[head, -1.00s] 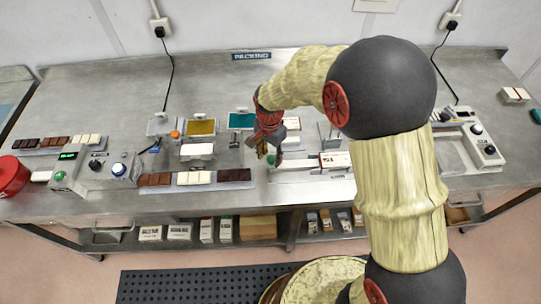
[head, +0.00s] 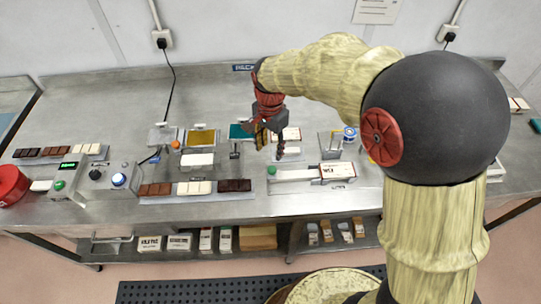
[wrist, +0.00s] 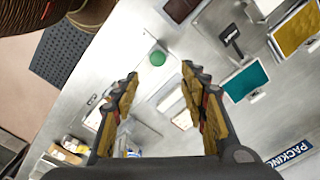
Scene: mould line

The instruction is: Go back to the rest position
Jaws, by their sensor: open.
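My arm reaches in from the right and hides part of the bench's right side. The fingertips are partly blurred against the items behind them in the head view.
Below my gripper lie a green-knobbed slide fixture (head: 290,173) and a white box (head: 335,171). Gold (head: 199,138) and teal (wrist: 245,82) panels stand left of it. Chocolate bars (head: 195,188) line the front. A red tub (head: 12,184) sits far left.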

